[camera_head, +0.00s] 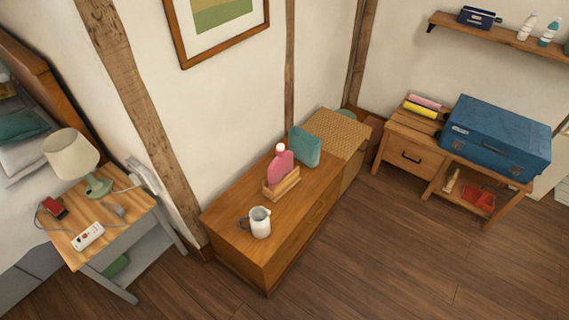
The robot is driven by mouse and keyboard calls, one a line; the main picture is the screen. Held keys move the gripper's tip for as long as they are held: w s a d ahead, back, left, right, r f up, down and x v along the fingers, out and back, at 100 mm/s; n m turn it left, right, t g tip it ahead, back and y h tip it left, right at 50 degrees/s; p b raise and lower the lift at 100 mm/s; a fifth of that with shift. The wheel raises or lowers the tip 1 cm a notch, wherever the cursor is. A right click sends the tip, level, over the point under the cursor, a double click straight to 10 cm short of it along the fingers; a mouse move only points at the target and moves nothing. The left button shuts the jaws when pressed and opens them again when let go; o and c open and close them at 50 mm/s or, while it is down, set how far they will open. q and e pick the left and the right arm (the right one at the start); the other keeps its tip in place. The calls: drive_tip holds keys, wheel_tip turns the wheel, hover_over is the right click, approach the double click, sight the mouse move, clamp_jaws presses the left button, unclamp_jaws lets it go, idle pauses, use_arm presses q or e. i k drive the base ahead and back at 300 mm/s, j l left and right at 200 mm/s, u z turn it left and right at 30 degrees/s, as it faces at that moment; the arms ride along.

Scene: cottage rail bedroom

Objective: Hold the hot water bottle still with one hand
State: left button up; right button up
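A pink hot water bottle (280,166) stands upright in a small wooden holder (282,187) on top of the wooden chest (228,236) in the middle of the view. A white jug (260,222) with a dark handle stands in front of it, to the left. A teal, box-like thing (305,148) stands just behind it, to the right. Neither of my grippers shows in the head view, so nothing of mine is seen touching the bottle.
A bedside table (137,212) with a lamp (72,158) and a power strip (88,236) stands at left. A wicker basket (343,130) adjoins the chest. A bench (410,140) bears a blue suitcase (495,137). The wooden floor (400,260) in front is clear.

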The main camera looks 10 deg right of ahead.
sight(282, 165)
drive_tip(key=k+u, duration=0.1)
drive_tip(key=u, duration=1.85)
drive_tip(key=k+l, duration=0.1)
drive_tip(key=l, duration=1.4)
drive_tip(key=k+l, duration=0.15)
drive_tip(key=l, duration=1.3)
drive_tip(key=k, duration=0.05)
